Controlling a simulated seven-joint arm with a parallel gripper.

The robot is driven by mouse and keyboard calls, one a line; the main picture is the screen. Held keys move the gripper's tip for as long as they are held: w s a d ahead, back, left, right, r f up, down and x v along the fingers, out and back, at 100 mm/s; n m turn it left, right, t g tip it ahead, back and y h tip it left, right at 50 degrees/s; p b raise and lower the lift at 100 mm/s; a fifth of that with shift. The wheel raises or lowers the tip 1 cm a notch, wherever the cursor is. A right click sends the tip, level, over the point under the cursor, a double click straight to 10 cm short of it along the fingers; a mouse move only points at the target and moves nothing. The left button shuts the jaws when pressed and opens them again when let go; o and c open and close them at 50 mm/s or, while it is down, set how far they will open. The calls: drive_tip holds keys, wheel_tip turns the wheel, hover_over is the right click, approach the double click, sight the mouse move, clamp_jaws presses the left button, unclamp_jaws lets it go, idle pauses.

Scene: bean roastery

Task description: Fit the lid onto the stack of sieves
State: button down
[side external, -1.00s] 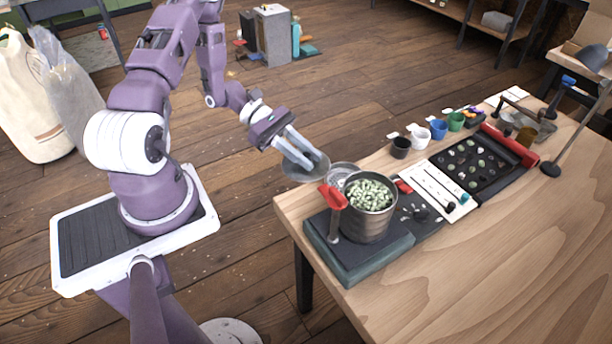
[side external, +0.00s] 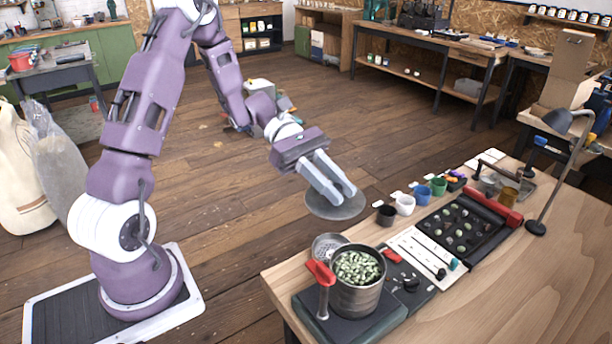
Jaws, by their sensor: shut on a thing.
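My gripper (side external: 340,192) is shut on a round grey metal lid (side external: 335,208). It holds the lid in the air near the table's far left edge, behind and above the stack of sieves, apart from it. The stack of sieves (side external: 357,298) is a metal cylinder on a dark green-grey base (side external: 375,325). Its top is open and full of pale green beans (side external: 357,267). The fingertips partly cover the lid's upper side.
A red-handled tool (side external: 321,275) stands close at the stack's left. A perforated metal disc (side external: 328,245) lies behind it. Small cups, including a blue one (side external: 423,194), line the far edge. A dark tray (side external: 462,228) and a lamp (side external: 566,160) are to the right. The front right table is clear.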

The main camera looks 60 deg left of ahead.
sight(355, 213)
drive_tip(key=d+f, duration=0.1)
drive_tip(key=d, duration=0.1)
drive_tip(key=d+f+m+g, duration=0.1)
drive_tip(key=d, duration=0.1)
drive_tip(key=w+d+f+g, duration=0.1)
drive_tip(key=d+f, duration=0.1)
drive_tip(key=d, duration=0.1)
drive_tip(key=shift+m, duration=0.3)
drive_tip(key=shift+f, duration=3.3)
drive_tip(key=shift+f, duration=0.55)
drive_tip(key=c, duration=1.5)
unclamp_jaws()
drive_tip(key=shift+c, duration=0.2)
drive_tip(key=v, duration=1.1)
drive_tip(key=shift+f, duration=0.1)
